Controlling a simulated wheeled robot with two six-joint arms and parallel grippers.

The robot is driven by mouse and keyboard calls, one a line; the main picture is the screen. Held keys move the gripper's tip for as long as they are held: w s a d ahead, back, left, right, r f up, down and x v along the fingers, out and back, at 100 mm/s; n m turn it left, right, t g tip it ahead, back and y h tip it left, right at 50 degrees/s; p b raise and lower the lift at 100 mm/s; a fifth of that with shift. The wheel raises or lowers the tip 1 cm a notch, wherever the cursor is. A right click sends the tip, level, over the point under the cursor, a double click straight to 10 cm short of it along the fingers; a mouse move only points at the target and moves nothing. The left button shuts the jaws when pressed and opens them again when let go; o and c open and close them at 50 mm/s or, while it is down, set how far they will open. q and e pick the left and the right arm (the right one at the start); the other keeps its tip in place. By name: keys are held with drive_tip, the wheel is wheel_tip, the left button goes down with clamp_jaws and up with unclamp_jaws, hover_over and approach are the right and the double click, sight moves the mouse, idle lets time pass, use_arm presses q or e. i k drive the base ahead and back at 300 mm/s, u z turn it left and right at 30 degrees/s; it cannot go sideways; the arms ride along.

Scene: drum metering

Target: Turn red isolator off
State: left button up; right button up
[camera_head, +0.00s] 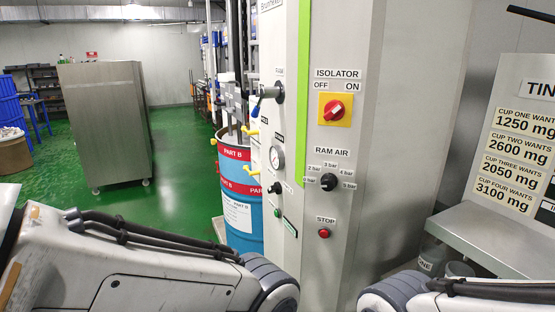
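The red isolator knob (333,109) sits on a square yellow plate (344,121) on the upper front of the grey metal cabinet. Above it are the labels ISOLATOR, OFF on the left and ON on the right. The knob looks slanted towards the upper right, the ON side, but it is small and its exact setting is hard to read. Links of my left and right arms show at the lower left and lower right, below the knob and apart from it. Both grippers are outside the picture.
Below the isolator are a black RAM AIR knob (328,182) and a red STOP button (324,233). The cabinet's left face carries a gauge (274,159) and a black lever. A blue drum (240,212) stands left. A metal table (490,235) with cups beneath is right.

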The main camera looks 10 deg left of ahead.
sight(334, 110)
drive_tip(key=z, duration=1.6)
drive_tip(key=k, duration=0.65)
drive_tip(key=u, duration=1.3)
